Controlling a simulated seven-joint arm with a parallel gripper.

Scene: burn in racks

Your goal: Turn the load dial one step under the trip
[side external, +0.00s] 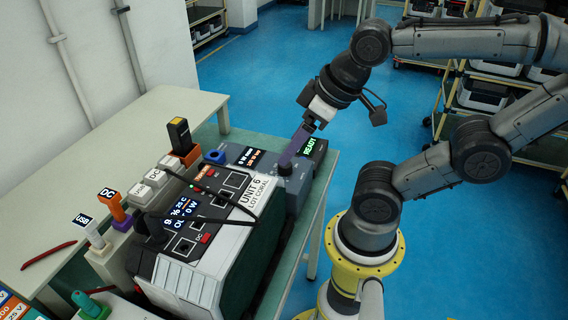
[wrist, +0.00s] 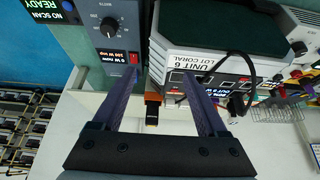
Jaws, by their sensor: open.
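The load dial (wrist: 109,27) is a dark round knob with a scale around it, on the grey face of the load box (wrist: 127,12). A small lit display (wrist: 112,57) sits below the dial; its text is too small to read surely. My gripper (wrist: 158,76) is open and empty, with two long purple fingers. In the wrist view the dial lies above and left of the left fingertip, not between the fingers. In the side view my gripper (side external: 293,152) points down over the load box (side external: 297,192), and its fingers partly hide the dial; contact cannot be told.
The power station labelled UNIT 6 LOT CORAL (side external: 202,232) stands close beside the load box, with a black cable (side external: 205,188) on top. A READY screen (side external: 314,147) is at the bench end. Orange, purple and white plug holders (side external: 112,205) stand left. A red cable (side external: 48,255) lies on the bench.

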